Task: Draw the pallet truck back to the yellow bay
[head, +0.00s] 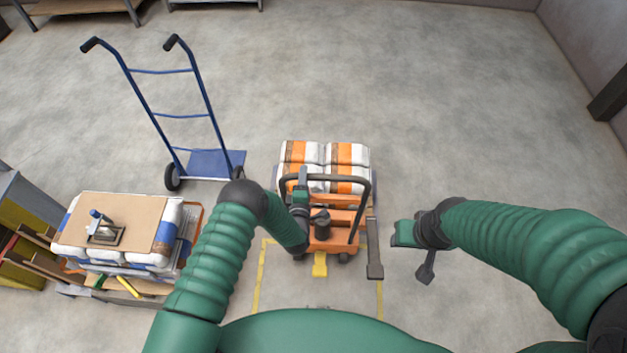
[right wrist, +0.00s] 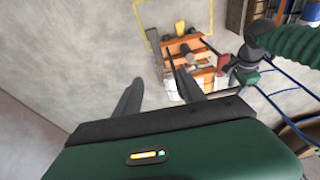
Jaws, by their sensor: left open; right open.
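The orange pallet truck (head: 333,238) stands in the middle of the head view, with a dark looped handle (head: 340,178) and white-and-orange bags (head: 325,155) in front of it. The yellow bay (head: 260,275) is outlined on the floor on my side of the truck; the truck's near end is around its far edge. My left gripper (head: 301,190) is open at the left side of the handle; contact is unclear. My right gripper (head: 408,246) is open and empty, right of the truck. The right wrist view also shows its spread fingers (right wrist: 158,80) and the truck (right wrist: 186,52).
A blue hand truck (head: 185,115) stands at the far left. A loaded pallet with white-and-blue bags (head: 130,262) and a cardboard sheet (head: 125,210) is at the left. A dark bar (head: 375,250) is right of the truck. The floor beyond and at the right is clear.

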